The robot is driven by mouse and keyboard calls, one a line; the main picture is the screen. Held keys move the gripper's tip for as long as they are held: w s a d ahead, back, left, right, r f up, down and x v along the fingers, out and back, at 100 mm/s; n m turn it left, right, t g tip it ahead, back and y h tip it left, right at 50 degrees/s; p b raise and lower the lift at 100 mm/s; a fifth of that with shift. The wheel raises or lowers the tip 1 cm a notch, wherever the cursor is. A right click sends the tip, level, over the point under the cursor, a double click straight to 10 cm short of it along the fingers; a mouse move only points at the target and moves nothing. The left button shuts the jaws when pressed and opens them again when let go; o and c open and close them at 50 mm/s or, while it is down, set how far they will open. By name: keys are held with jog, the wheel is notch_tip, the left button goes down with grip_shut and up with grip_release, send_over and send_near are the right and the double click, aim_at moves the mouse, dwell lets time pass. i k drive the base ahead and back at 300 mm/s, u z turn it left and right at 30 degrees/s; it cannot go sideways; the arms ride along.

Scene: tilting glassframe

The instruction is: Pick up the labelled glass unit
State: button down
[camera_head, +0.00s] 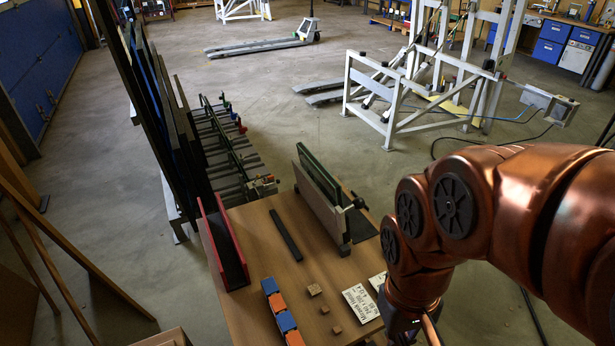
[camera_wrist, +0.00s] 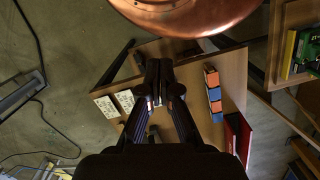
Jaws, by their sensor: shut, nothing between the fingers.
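My gripper (camera_wrist: 159,72) is dark and shut, with nothing between its fingers, above the wooden table in the wrist view. In the head view my arm covers the table's right front corner and the gripper cannot be made out. An upright unit with green edging (camera_head: 318,178) and a wood-coloured face stands at the table's back right, apart from my arm. I see no readable label on it and cannot tell if it is the labelled glass unit. Two white printed cards (camera_head: 361,302) lie flat on the table; they also show in the wrist view (camera_wrist: 106,107).
The wooden table (camera_head: 255,265) holds a red-sided channel (camera_head: 223,246), a dark strip (camera_head: 286,235), blue and orange blocks (camera_head: 283,317) and small wooden blocks. A rack of tall dark panels (camera_head: 165,120) stands behind left. A white metal frame (camera_head: 395,105) stands beyond; open floor lies between.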

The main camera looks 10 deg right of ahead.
aim_at(321, 189)
jog(key=z, duration=2.7)
jog(key=i, duration=2.75)
jog(key=z, duration=2.4)
jog(key=k, duration=2)
